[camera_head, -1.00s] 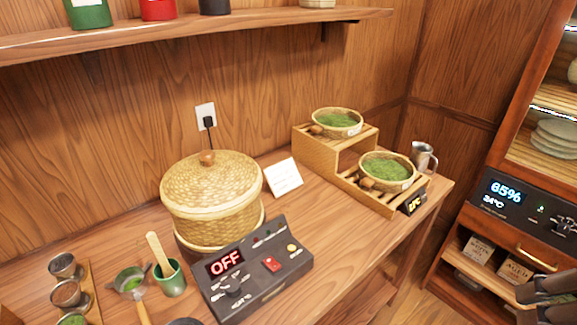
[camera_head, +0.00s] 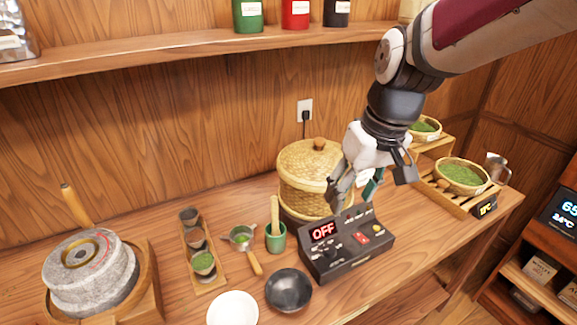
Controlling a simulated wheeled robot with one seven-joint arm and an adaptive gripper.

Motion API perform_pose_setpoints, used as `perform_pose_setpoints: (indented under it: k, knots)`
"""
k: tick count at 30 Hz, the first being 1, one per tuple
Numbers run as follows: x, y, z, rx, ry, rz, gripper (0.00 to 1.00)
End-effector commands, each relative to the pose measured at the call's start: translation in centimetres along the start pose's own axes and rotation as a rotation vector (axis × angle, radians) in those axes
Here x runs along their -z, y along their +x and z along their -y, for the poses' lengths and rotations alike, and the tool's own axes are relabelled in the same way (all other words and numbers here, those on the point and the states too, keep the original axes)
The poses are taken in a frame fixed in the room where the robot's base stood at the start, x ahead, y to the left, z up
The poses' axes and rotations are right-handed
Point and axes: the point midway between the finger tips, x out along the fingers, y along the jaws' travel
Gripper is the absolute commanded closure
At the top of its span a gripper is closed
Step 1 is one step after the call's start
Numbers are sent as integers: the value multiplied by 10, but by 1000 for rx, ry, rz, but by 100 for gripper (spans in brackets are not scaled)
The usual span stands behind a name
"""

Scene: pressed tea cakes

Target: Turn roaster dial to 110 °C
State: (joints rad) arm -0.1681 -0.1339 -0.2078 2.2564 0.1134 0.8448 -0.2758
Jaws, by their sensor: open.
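The roaster control box (camera_head: 346,254) is black and sits on the wooden counter in front of a lidded woven basket (camera_head: 306,168). Its red display (camera_head: 323,231) reads OFF. A dark dial (camera_head: 331,251) sits below the display; its exact pointing is too small to tell. A red switch (camera_head: 362,239) is to the right of the dial. My gripper (camera_head: 352,200) is open and empty, above the back of the control box and in front of the basket's right side. It appears apart from the dial.
A black bowl (camera_head: 288,290), a white bowl (camera_head: 233,310), a green cup (camera_head: 276,238) and a strainer (camera_head: 241,238) stand left of the box. A stone mill (camera_head: 90,272) is at far left. Tea baskets (camera_head: 462,174) on a stepped stand are at right. A shelf (camera_head: 200,46) runs above.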

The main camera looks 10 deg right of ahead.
Motion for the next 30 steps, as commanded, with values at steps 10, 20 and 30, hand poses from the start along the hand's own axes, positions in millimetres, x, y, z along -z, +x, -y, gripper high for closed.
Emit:
perform_pose_setpoints:
  k: [10, 20, 30]
  knots:
    - [44, 74, -18, -32, -101, 153, 50]
    - [52, 110, -26, -60, -146, 200, 50]
    - [40, 162, -31, -61, -145, 206, 50]
